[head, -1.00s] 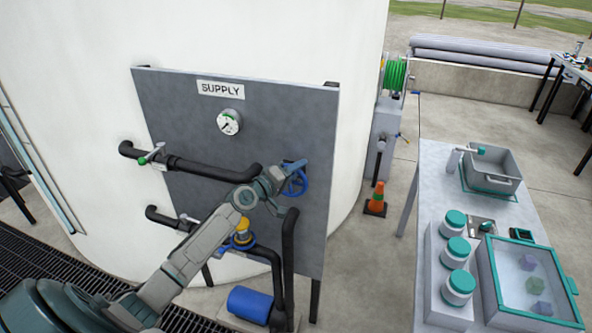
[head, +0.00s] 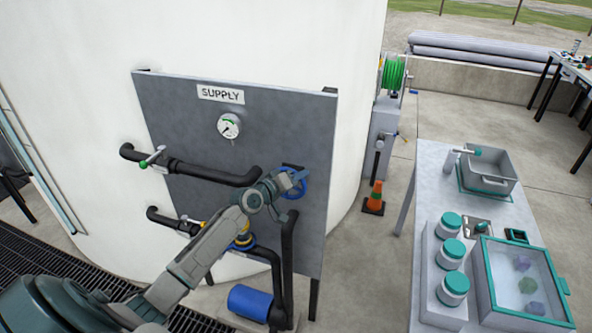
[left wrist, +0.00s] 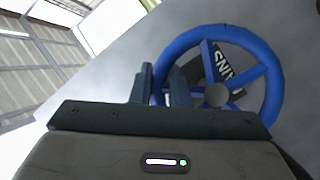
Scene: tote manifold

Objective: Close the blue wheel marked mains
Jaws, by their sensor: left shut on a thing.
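The blue wheel (head: 304,187) is on the right part of the grey supply panel, partly hidden behind my left gripper (head: 294,175). In the left wrist view the wheel (left wrist: 274,78) fills the upper right, with blue spokes, a grey hub and a dark label (left wrist: 224,62) behind it showing letters that end in "INS". The two dark fingers of my left gripper (left wrist: 161,86) stand on either side of the wheel's left rim, shut on it. My right gripper is not in view.
Black pipes (head: 215,174) run across the panel (head: 180,105), with a green-handled valve (head: 152,158) at left. A gauge (head: 229,126) sits under the "SUPPLY" sign. A blue-and-yellow valve (head: 243,240) is below my arm.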

